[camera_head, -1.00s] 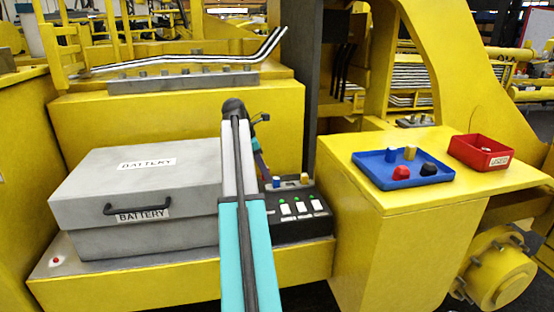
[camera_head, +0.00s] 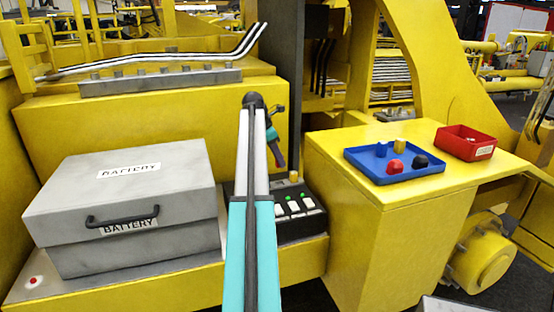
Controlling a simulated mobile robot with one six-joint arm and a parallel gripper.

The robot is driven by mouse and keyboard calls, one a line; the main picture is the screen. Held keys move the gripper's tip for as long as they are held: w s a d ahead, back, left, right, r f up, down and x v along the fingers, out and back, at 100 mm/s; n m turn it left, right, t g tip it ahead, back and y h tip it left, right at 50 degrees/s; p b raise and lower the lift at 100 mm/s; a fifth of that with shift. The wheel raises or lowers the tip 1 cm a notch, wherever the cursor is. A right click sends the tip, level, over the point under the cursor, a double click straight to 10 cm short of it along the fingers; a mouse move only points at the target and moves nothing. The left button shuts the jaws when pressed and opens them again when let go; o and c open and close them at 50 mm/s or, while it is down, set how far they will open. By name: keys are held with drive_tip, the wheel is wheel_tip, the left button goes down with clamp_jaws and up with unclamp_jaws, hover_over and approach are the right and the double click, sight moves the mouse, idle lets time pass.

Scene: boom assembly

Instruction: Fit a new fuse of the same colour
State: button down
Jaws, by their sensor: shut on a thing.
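My gripper (camera_head: 281,166) is beyond my raised arm, a little above the fuse box (camera_head: 287,229). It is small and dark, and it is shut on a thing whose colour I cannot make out. A yellow fuse (camera_head: 293,176) stands at the back of the fuse box. My arm covers the left part of the box, so any fuse there is hidden. A blue tray (camera_head: 367,174) on the yellow ledge holds a blue fuse (camera_head: 381,148), a yellow fuse (camera_head: 400,144), a red fuse (camera_head: 395,167) and a black fuse (camera_head: 421,161).
A red bin (camera_head: 458,148) with a white label stands right of the tray, with something small inside. A closed grey battery box (camera_head: 135,235) is left of the fuse box. White switches (camera_head: 294,206) line the fuse box front, with a green light showing. The yellow ledge (camera_head: 340,133) has bare room around the tray.

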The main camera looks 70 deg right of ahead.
drive_tip(key=shift+f, duration=0.1)
drive_tip(key=b, duration=0.4)
hover_over(279, 180)
drive_tip(key=a, duration=0.2)
drive_tip(key=shift+s+a+f, duration=0.1)
drive_tip(key=shift+s+f, duration=0.1)
drive_tip(key=shift+f, duration=1.25)
drive_tip(key=shift+s+f, duration=0.2)
drive_tip(key=shift+f, duration=1.25)
drive_tip(key=shift+f+p, duration=0.85)
drive_tip(key=shift+f, duration=0.15)
idle(0.6)
drive_tip(key=shift+s+a+f, duration=0.1)
drive_tip(key=shift+a+f, duration=0.25)
drive_tip(key=shift+f, duration=0.45)
idle(0.4)
drive_tip(key=shift+d+r+p, duration=0.25)
drive_tip(key=shift+r+p, duration=0.35)
drive_tip(key=shift+r, duration=0.1)
idle(0.8)
